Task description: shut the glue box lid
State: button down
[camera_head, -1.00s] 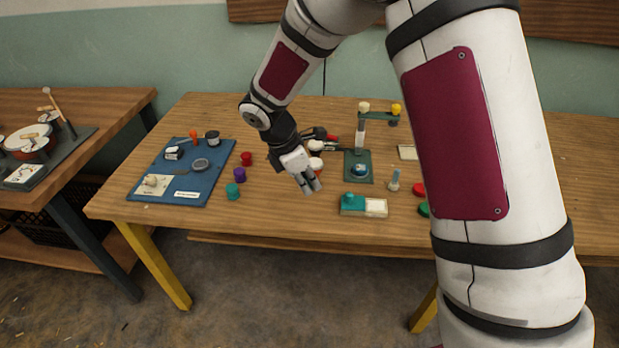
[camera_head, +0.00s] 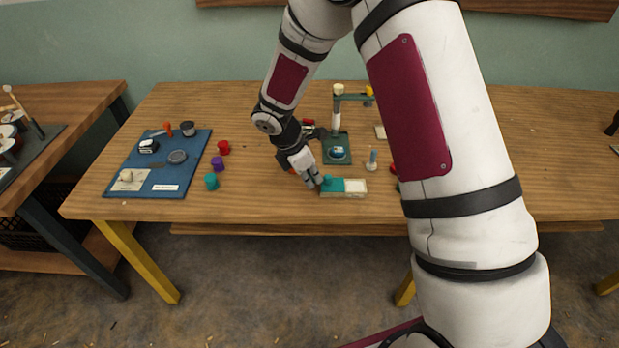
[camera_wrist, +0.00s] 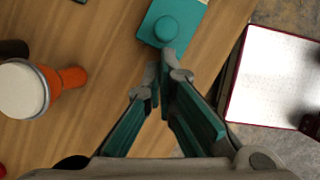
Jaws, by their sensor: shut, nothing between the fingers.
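The glue box (camera_head: 356,186) lies near the table's front edge. Its teal lid (camera_head: 331,184), with a round knob, covers the left part, and a pale area shows uncovered on the right. In the wrist view the teal lid (camera_wrist: 152,22) and its knob are at the top, just beyond my fingertips; the rest of the box is mostly cut off. My gripper (camera_head: 314,183) is shut and empty, pointing down at the lid's left end. In the wrist view my gripper (camera_wrist: 167,73) has its fingertips together beside the lid's edge. I cannot tell whether they touch it.
An orange goblet drum (camera_wrist: 55,88) with a white head lies left of my gripper in the wrist view. A green stand (camera_head: 337,150) is behind the box, and a small bottle (camera_head: 372,160) is behind its right end. Coloured pots (camera_head: 217,164) and a blue mat (camera_head: 120,181) are left.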

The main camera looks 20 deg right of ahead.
aim_at(341, 187)
jog(key=shift+d, duration=0.15)
jog(key=d, duration=0.2)
jog(key=s+d, duration=0.1)
jog(key=d, duration=0.1)
jog(key=s+d+p, duration=0.1)
jog(key=d, duration=0.1)
jog(key=shift+s+d, duration=0.1)
jog(key=shift+d, duration=0.1)
jog(key=shift+a, duration=0.3)
jog(key=a, duration=0.2)
jog(key=a+r, duration=0.1)
jog(key=a, duration=0.1)
jog(key=shift+s, duration=0.3)
jog(key=v, duration=0.9)
